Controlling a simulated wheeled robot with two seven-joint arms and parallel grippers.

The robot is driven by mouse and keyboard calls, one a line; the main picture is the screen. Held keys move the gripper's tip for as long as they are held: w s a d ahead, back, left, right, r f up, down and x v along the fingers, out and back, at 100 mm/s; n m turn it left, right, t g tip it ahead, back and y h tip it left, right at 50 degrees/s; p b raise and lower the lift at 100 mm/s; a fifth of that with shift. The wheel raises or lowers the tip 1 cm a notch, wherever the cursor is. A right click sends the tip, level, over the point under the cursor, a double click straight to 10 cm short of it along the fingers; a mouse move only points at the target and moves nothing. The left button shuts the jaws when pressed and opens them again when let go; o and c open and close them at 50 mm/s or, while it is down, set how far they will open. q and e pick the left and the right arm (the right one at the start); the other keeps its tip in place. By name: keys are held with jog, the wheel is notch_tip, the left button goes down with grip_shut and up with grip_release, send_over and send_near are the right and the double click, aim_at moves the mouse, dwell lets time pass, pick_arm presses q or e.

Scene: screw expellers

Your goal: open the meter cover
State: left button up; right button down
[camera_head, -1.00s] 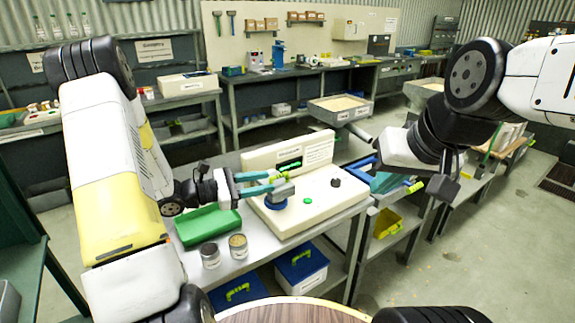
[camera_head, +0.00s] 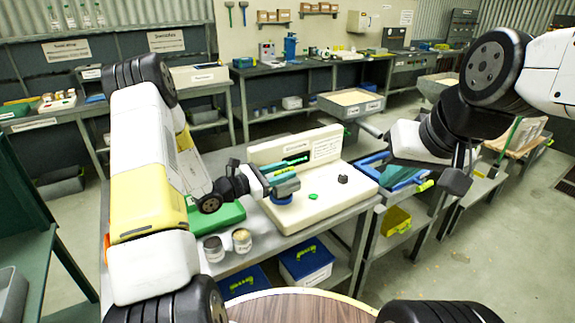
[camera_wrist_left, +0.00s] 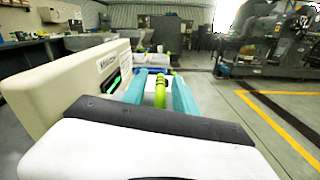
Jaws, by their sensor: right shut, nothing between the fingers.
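The meter is a cream box (camera_head: 313,205) with an upright back panel carrying a green-lit display and a label. A grey block on a round blue base (camera_head: 283,196) stands at the left of its top. My left gripper (camera_head: 281,172) is at this block, its teal fingers just above and behind it. In the left wrist view, the fingers (camera_wrist_left: 160,92) lie on either side of a yellow-green handle (camera_wrist_left: 160,96). Whether they touch it is unclear. My right gripper (camera_head: 408,143) hangs to the right of the meter, empty, its fingers mostly hidden.
A green tray (camera_head: 217,214) and two cans (camera_head: 242,240) stand left of the meter on the same bench. A green knob (camera_head: 313,196) and a dark knob (camera_head: 343,179) are on its top. A blue tray (camera_head: 372,161) is right of it.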

pick_arm(q)
jog(key=shift+c, duration=0.2)
grip_shut()
jog(key=shift+a+r, duration=0.1)
jog(key=shift+a, duration=0.05)
dwell(1.1)
